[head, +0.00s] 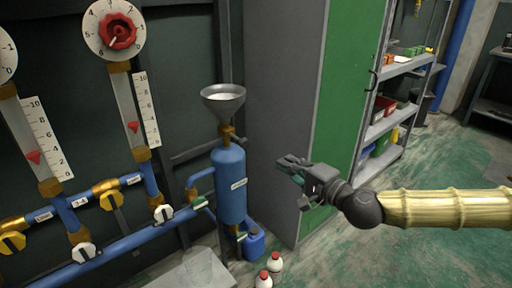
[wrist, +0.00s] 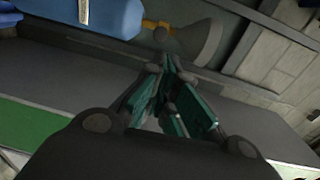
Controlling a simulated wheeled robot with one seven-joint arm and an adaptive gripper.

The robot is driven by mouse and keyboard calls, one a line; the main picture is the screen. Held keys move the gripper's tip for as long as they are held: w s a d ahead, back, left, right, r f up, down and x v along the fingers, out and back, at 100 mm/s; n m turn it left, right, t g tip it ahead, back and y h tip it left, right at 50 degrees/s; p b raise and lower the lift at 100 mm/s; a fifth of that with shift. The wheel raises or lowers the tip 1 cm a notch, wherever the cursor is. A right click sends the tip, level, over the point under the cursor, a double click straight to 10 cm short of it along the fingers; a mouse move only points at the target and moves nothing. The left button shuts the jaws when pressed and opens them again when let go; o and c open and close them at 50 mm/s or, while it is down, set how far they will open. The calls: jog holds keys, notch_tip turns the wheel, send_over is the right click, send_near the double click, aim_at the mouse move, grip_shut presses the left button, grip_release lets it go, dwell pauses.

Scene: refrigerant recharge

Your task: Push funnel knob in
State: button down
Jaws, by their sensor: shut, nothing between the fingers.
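A grey funnel (head: 223,101) stands on top of a blue tank (head: 230,186) in the head view. A brass valve (head: 227,133) joins the two. The funnel knob is too small to make out clearly there. In the wrist view the funnel (wrist: 201,42) lies sideways at the top, with the brass neck and a small round grey knob (wrist: 161,34) beside it. My gripper (head: 283,164) is to the right of the tank, apart from it and lower than the funnel. In the wrist view my gripper (wrist: 169,67) has its green-padded fingers together and empty, the tips just below the knob in the picture.
Blue pipes (head: 125,245) with valves and gauges (head: 112,32) fill the left. A grey and green cabinet (head: 345,90) stands behind my gripper. White bottles with red caps (head: 275,262) stand on the floor near a blue canister (head: 254,241). Open floor lies to the right.

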jog(key=b, duration=0.1)
send_near(238, 139)
jog(key=w, duration=0.4)
jog(key=shift+s+a+f, duration=0.1)
jog(key=shift+a+f, duration=0.2)
jog(key=shift+a, duration=0.1)
dwell(0.5)
